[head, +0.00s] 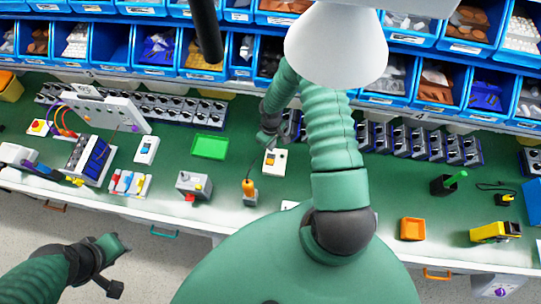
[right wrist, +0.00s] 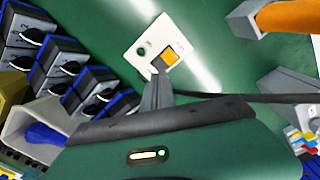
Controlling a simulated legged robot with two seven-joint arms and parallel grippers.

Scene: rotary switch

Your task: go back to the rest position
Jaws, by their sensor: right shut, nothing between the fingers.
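My right gripper (head: 268,137) is at the middle of the bench, shut and empty, just behind a small white switch box (head: 275,161). In the right wrist view its closed fingertips (right wrist: 158,78) are at the near edge of the white box (right wrist: 143,47), close to its orange square switch; I cannot tell whether they touch. My left gripper (head: 120,268) hangs at the lower left, in front of the bench; its jaw opening is unclear. Rotary switches with black dials (head: 410,140) stand in rows at the back and show in the right wrist view (right wrist: 60,70).
Blue bins (head: 160,50) line the back. A white lamp (head: 337,45) hangs over the bench. A grey box with an orange handle (head: 249,190), a green tray (head: 209,146) and an orange tray (head: 412,229) stand on the green bench. The floor before it is clear at left.

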